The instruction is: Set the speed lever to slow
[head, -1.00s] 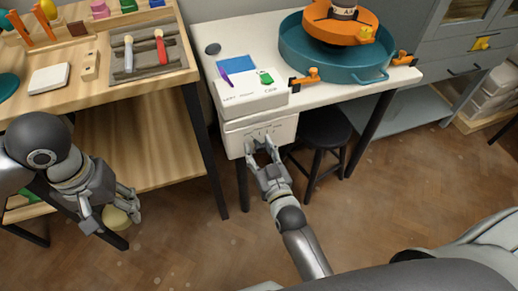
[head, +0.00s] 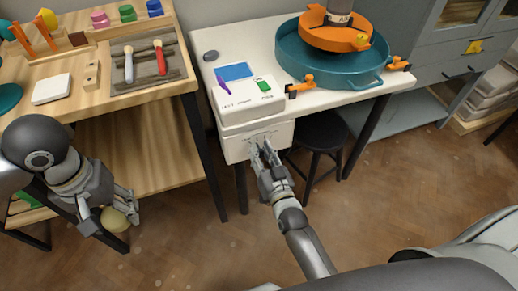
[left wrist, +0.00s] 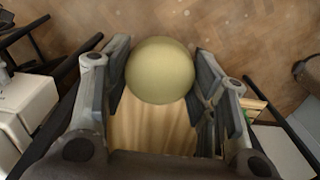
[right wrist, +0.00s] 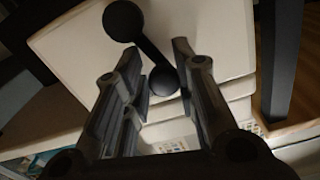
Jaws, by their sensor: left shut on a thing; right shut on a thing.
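The speed lever (right wrist: 143,48) is a black bar with a rounded end at each side, on the white front of the control box (right wrist: 75,45). In the right wrist view it slants from upper left to lower right, its lower end between my fingers. My right gripper (head: 262,146) is shut on that end. In the head view the gripper hides most of the lever on the box front (head: 236,149), and the faint markings there are too small to read. My left gripper (head: 128,202) is shut on a pale yellow ball-like thing (left wrist: 160,70), away from the box.
The white table (head: 262,32) carries a teal basin (head: 345,72) with an orange part (head: 335,38). A black stool (head: 318,130) stands right of the box. A wooden bench (head: 80,80) with tools is at left. Wooden floor lies open in front.

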